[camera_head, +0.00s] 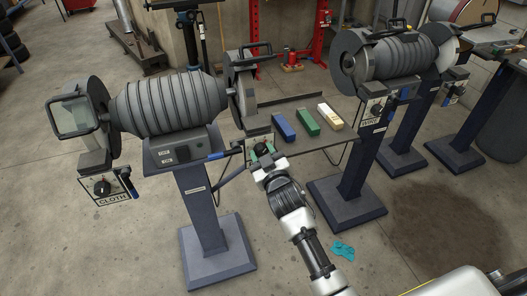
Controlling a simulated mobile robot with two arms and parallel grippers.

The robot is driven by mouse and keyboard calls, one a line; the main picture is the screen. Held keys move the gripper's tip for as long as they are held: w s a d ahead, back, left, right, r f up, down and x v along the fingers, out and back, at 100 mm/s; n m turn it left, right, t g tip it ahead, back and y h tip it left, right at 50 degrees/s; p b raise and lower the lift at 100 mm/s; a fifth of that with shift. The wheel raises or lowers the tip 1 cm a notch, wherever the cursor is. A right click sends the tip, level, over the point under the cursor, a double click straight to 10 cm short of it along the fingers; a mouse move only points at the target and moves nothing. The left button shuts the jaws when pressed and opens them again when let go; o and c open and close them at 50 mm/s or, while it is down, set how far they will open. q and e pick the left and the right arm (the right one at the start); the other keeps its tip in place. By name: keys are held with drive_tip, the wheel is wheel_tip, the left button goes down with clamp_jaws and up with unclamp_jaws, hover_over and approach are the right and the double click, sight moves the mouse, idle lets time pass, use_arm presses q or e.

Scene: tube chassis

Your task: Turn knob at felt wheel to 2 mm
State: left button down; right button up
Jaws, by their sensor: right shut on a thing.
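The double-ended grinder (165,103) stands on a blue pedestal. Under the left wheel is another black knob (102,187) on a panel marked CLOTH. My left gripper is not in view.
A low table (318,141) behind my gripper holds blue (283,128), green (307,121) and pale (330,116) bars. A second grinder (395,57) stands on a pedestal at the right. A teal rag (342,249) lies on the floor.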

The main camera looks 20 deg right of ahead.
drive_tip(key=n+p, duration=0.1)
drive_tip(key=n, duration=0.4)
drive_tip(key=shift+a+n, duration=0.15)
drive_tip(key=shift+n, duration=0.15)
drive_tip(key=n, duration=0.5)
drive_tip(key=shift+a+f+n, duration=0.1)
drive_tip(key=shift+f+n, duration=0.15)
drive_tip(key=shift+n, duration=0.05)
drive_tip(key=n, duration=0.5)
drive_tip(key=shift+f, duration=0.15)
drive_tip(key=n, duration=0.5)
drive_tip(key=shift+f+n+p, duration=0.15)
drive_tip(key=shift+n+p, duration=0.25)
drive_tip(key=o, duration=0.9)
drive_tip(key=shift+o, duration=0.2)
